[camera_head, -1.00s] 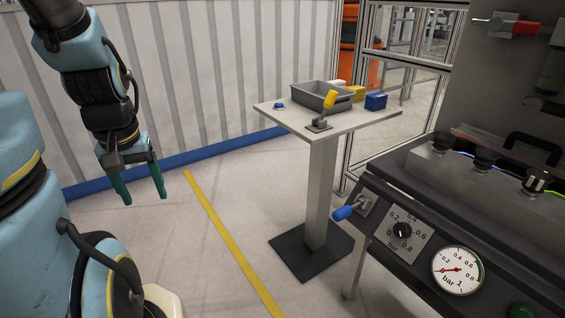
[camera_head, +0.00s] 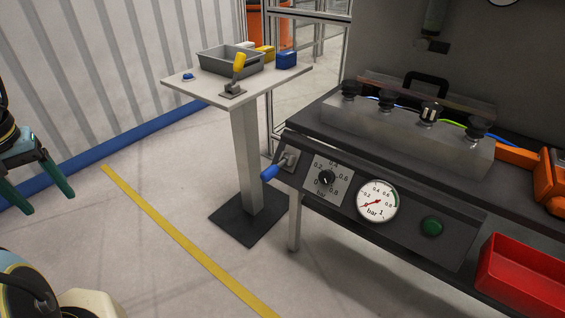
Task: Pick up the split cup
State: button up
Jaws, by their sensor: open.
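Several black cups stand in a row on a grey block on the dark workbench at the right. One cup (camera_head: 431,113) has pale vertical marks on it, which look like a split. The cups beside it (camera_head: 387,99) look plain dark. My gripper (camera_head: 40,192) is at the far left edge, open and empty, with its green fingers pointing down. It is far from the cups, across the yellow floor line.
The bench front has a blue-handled lever (camera_head: 275,169), a pressure gauge (camera_head: 377,201) and a green button (camera_head: 431,227). A red bin (camera_head: 525,275) stands at the right. Floor between is clear.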

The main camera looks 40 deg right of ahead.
aim_at(430, 111)
jog(key=l+z, duration=0.3)
jog(key=i+l+z, duration=0.15)
jog(key=l+z, duration=0.15)
jog(key=l, duration=0.15)
jog(key=i+l+z, duration=0.15)
jog(key=l+z, duration=0.15)
jog(key=i+l+z, duration=0.3)
jog(key=k+l, duration=0.05)
jog(key=k, duration=0.05)
